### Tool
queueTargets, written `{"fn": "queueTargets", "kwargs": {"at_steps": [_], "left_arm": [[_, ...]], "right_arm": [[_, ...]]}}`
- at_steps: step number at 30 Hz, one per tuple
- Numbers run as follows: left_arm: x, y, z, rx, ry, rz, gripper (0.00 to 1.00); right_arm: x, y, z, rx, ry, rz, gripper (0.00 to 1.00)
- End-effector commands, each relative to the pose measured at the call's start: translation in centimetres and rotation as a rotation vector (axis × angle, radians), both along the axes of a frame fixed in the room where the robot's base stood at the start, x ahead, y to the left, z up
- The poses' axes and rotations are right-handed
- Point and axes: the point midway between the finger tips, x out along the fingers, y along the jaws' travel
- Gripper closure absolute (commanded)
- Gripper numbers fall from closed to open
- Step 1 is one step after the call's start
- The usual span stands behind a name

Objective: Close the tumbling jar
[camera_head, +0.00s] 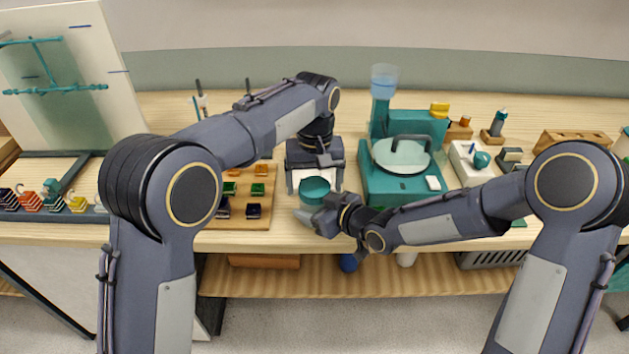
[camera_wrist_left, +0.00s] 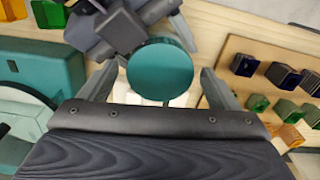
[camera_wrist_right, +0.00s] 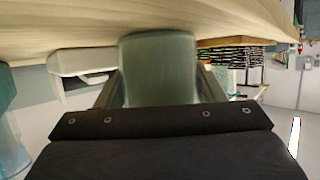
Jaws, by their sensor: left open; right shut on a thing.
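The teal round lid (camera_head: 314,187) of the jar is near the table's front edge, with its flat top facing up. In the left wrist view the lid (camera_wrist_left: 160,70) lies between the spread fingers of my left gripper (camera_wrist_left: 160,88), which is open above it and points down. My right gripper (camera_wrist_right: 160,88) is shut on the grey-green jar body (camera_wrist_right: 158,65), from the front side. The lid is out of sight in the right wrist view. Whether the lid is fully seated on the jar cannot be told.
A teal machine (camera_head: 400,185) with a round pale lid and black handle stands to the right. A wooden board (camera_head: 262,187) with small coloured blocks lies to the left. A white box (camera_head: 466,165) is farther right. My two arms are close together over the lid.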

Motion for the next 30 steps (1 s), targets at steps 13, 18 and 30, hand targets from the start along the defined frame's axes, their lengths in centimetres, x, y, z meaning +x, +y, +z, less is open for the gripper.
{"fn": "queueTargets", "kwargs": {"at_steps": [13,18,30], "left_arm": [[0.1,0.0,3.8,-0.001,-0.002,0.001,0.17],[0.0,0.0,4.5,0.000,0.000,0.000,0.17],[0.1,0.1,5.4,0.006,0.003,0.091,0.19]], "right_arm": [[0.0,0.0,0.0,0.000,0.000,0.000,1.00],[0.0,0.0,0.0,0.000,0.000,0.000,1.00],[0.0,0.0,0.0,0.000,0.000,0.000,1.00]]}}
